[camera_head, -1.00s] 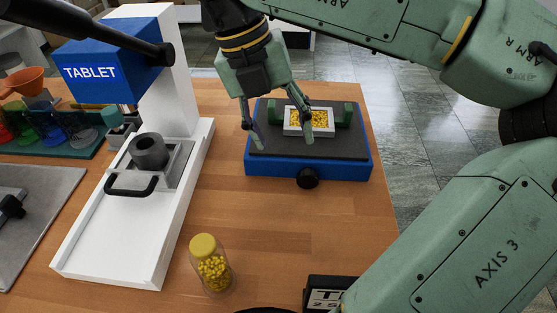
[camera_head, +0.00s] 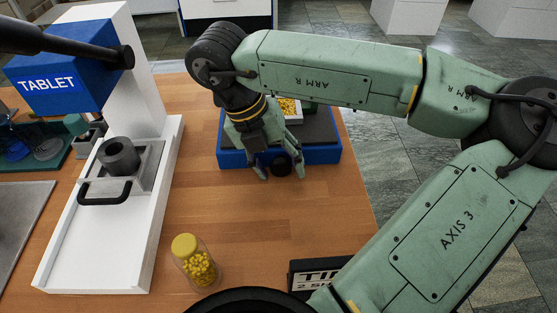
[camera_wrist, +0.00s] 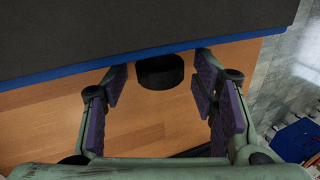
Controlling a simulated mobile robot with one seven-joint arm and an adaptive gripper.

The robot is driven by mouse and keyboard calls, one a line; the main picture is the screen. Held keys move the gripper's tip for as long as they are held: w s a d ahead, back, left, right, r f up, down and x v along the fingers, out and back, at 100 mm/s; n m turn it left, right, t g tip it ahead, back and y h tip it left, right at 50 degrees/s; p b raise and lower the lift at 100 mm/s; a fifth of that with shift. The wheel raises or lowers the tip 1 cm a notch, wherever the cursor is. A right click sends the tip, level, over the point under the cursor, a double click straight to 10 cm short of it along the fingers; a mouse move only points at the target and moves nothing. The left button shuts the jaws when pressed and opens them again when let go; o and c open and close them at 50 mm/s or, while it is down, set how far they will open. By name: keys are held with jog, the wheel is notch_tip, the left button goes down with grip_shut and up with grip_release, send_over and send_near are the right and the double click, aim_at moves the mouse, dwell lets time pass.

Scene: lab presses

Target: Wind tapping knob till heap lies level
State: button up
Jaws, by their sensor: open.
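The black tapping knob (camera_head: 280,166) sticks out of the front of the blue tapping base (camera_head: 234,159). In the wrist view the knob (camera_wrist: 160,71) lies between the spread fingers, toward their far ends, with gaps on both sides. My gripper (camera_head: 282,172) is open in front of the base, with its fingers around the knob; it also shows in the wrist view (camera_wrist: 162,88). A white tray with the yellow heap (camera_head: 289,106) sits on the dark top of the base. My wrist partly hides the tray, so the heap's level cannot be told.
A white press with a blue TABLET head (camera_head: 62,75) and a grey die block (camera_head: 118,157) stands at left. A jar of yellow pieces (camera_head: 197,262) and a black sign (camera_head: 315,272) stand in front. Bare wood lies between.

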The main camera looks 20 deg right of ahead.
jog(key=shift+c, duration=0.2)
jog(key=c, duration=1.1)
jog(key=shift+d+f+y+b, duration=0.15)
jog(key=shift+f+y+b, duration=0.25)
jog(key=shift+b, duration=0.5)
jog(key=shift+d+y+b, duration=0.1)
jog(key=shift+y+b, duration=0.5)
jog(key=shift+b, duration=0.2)
jog(key=shift+d+t+y+b, duration=0.1)
jog(key=shift+t+y+b, duration=0.3)
jog(key=shift+y+b, duration=0.65)
jog(key=shift+r+y+b, duration=0.4)
jog(key=shift+y+b, duration=0.05)
jog(key=shift+y, duration=0.1)
jog(key=o, duration=1.1)
